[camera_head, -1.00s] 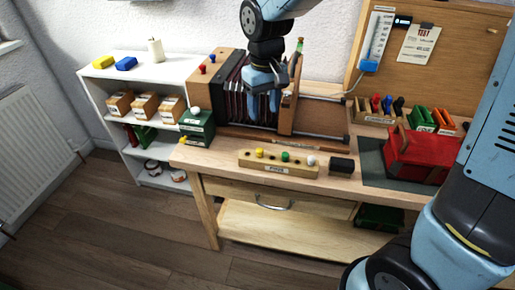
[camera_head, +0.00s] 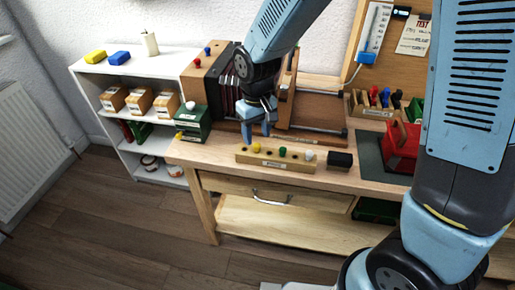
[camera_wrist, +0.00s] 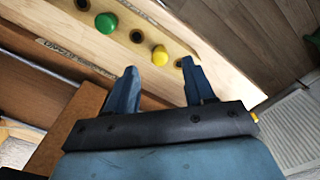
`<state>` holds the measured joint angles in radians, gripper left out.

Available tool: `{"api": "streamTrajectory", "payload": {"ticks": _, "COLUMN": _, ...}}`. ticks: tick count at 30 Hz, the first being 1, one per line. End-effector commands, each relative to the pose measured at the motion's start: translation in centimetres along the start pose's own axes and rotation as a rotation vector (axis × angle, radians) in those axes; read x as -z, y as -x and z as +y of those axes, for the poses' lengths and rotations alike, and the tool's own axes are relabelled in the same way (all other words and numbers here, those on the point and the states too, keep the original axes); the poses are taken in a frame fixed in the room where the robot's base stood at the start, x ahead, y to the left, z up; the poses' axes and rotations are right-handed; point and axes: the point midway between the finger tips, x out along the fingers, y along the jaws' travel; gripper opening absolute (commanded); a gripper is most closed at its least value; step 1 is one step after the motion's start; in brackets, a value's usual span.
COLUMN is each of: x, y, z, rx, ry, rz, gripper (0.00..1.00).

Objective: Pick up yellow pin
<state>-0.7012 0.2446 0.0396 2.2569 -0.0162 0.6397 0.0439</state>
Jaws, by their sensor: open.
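The yellow pin (camera_head: 256,147) has a round head and stands in the wooden pin block (camera_head: 247,157) on the workbench, left of the green pin (camera_head: 282,152) and white pin (camera_head: 308,155). My gripper (camera_head: 257,134) is above the block's left part, fingers pointing down, close over the yellow pin. In the wrist view the yellow pin (camera_wrist: 160,56) shows between and just beyond the tips of my open gripper (camera_wrist: 158,70). The jaws hold nothing. The green pin (camera_wrist: 106,22) is off to the left there, with empty holes nearby.
A black block (camera_head: 340,161) stands right of the pin block. A green box (camera_head: 193,123) with a white knob and a small yellow piece is to the left. The bellows piece (camera_head: 222,88) stands behind. A red box (camera_head: 402,148) lies right.

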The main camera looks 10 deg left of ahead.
Motion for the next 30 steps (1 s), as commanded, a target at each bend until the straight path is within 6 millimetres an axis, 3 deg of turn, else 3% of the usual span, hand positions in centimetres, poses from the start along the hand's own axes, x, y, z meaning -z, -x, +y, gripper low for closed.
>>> {"api": "streamTrajectory", "payload": {"ticks": 7, "x": -0.1, "y": -3.2, "z": 0.0, "rx": 0.000, "ry": 0.000, "rz": -0.003, "gripper": 0.53}}
{"api": "streamTrajectory", "payload": {"ticks": 17, "x": -0.1, "y": -3.8, "z": 0.0, "rx": 0.000, "ry": 0.000, "rz": -0.001, "gripper": 0.53}}
{"api": "streamTrajectory", "payload": {"ticks": 30, "x": 0.0, "y": -3.7, "z": 0.0, "rx": 0.000, "ry": 0.000, "rz": 0.000, "gripper": 0.12}}
